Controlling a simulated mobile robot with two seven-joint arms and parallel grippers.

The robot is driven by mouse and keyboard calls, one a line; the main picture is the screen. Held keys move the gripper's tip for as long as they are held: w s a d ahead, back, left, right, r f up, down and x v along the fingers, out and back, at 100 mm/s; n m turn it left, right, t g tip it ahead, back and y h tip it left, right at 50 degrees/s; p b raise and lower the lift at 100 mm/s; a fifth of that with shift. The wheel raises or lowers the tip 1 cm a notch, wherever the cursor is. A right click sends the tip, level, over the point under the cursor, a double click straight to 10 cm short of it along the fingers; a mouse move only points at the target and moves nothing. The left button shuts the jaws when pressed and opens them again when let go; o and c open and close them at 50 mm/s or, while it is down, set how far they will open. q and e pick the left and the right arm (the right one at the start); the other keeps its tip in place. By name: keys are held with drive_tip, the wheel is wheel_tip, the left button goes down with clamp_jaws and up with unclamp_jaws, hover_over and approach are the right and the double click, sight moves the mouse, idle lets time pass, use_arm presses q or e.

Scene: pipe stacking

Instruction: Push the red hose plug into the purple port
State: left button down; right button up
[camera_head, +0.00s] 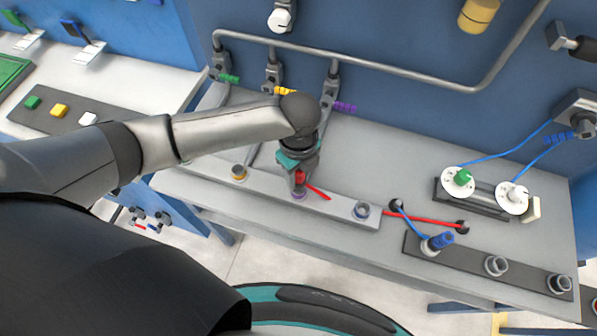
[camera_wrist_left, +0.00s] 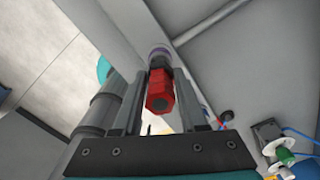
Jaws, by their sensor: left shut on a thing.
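My left gripper (camera_head: 298,181) points down over the grey port strip and is shut on the red hose plug (camera_head: 299,176). In the left wrist view the red plug (camera_wrist_left: 160,92) sits between the two fingers. The purple port (camera_head: 298,195) is directly below the plug. In the wrist view the purple port's ring (camera_wrist_left: 160,53) lines up with the plug's far end. The plug's tip appears to be at the ring; I cannot tell how deep it sits. My right gripper is not in view.
The strip (camera_head: 337,207) also carries an orange-ringed port (camera_head: 239,172) and a blue-ringed port (camera_head: 361,210). A red hose (camera_head: 425,219) lies to the right. A blue plug (camera_head: 441,239) stands in a dark strip. A bent pipe (camera_head: 400,74) runs behind.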

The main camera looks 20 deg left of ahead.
sight(298, 181)
use_arm(q)
drive_tip(key=shift+f+b, duration=0.55)
drive_tip(key=shift+f, duration=1.1)
idle(0.3)
drive_tip(key=shift+c, duration=1.9)
unclamp_jaws()
drive_tip(key=shift+r, duration=0.1)
wheel_tip(298, 181, up, 15)
drive_tip(key=shift+r+p, duration=0.1)
drive_tip(key=shift+p, duration=1.05)
